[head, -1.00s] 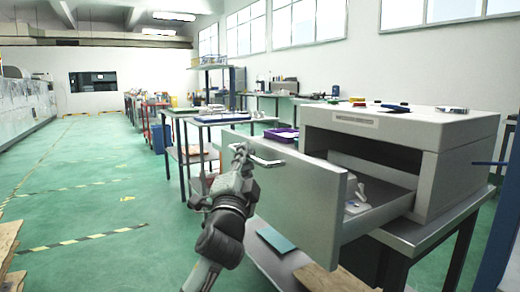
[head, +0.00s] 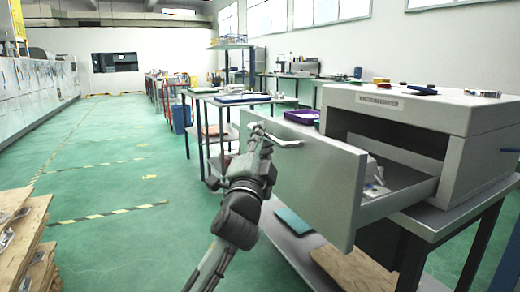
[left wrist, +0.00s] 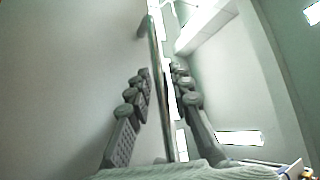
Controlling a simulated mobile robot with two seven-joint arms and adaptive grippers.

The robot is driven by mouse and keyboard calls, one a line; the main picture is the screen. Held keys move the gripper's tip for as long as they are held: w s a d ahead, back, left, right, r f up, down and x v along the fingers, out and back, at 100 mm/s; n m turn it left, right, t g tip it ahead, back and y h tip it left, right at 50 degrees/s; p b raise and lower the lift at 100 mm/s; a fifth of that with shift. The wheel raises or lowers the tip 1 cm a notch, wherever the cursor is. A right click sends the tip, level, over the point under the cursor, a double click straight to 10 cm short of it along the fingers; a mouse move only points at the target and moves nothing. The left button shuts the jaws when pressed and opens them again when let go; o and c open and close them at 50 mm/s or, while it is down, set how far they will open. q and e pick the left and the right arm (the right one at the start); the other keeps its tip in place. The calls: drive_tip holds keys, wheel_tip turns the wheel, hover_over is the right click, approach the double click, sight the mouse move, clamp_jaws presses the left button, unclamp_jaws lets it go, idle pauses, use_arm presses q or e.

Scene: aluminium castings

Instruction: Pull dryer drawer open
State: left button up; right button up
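The dryer (head: 400,112) is a pale grey box on a metal bench at the right of the head view. Its drawer (head: 305,180) is pulled well out, with small light-coloured pieces partly visible inside. My left gripper (head: 261,134) is at the drawer's bar handle (head: 292,144), at the left part of the front. In the left wrist view the handle bar (left wrist: 158,75) runs between the two fingers, with a visible gap beside it; contact at the tips is unclear. My right gripper is not in view.
Small tools lie on the dryer's top. Shelving (head: 240,98) with trays stands behind the drawer. Wooden pallets (head: 25,235) are at the lower left. The green floor (head: 110,180) with striped lines is clear to the left of the drawer.

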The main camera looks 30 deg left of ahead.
use_arm(q)
drive_tip(key=v, duration=1.1)
drive_tip(key=shift+s, duration=0.2)
drive_tip(key=shift+d+f, duration=0.1)
wheel_tip(320, 180, down, 27)
drive_tip(key=n+g+h+p, duration=0.2)
drive_tip(key=n+g+h, duration=0.15)
drive_tip(key=g, duration=0.55)
drive_tip(key=s+d+f+n+g+h, duration=0.1)
drive_tip(key=s+f+g, duration=0.3)
drive_tip(key=s+f, duration=0.5)
drive_tip(key=s+d+f+n+g+h, duration=0.2)
drive_tip(key=s+f+g, duration=0.3)
drive_tip(key=s+f, duration=0.4)
wheel_tip(320, 180, down, 5)
drive_tip(key=shift+s+d+r+n+p, duration=0.2)
drive_tip(key=shift+s+d+n+p, duration=0.15)
drive_tip(key=shift+n, duration=0.1)
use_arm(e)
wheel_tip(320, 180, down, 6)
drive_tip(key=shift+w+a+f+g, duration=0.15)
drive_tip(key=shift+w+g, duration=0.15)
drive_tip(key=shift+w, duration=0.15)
use_arm(q)
drive_tip(key=shift+w, duration=0.1)
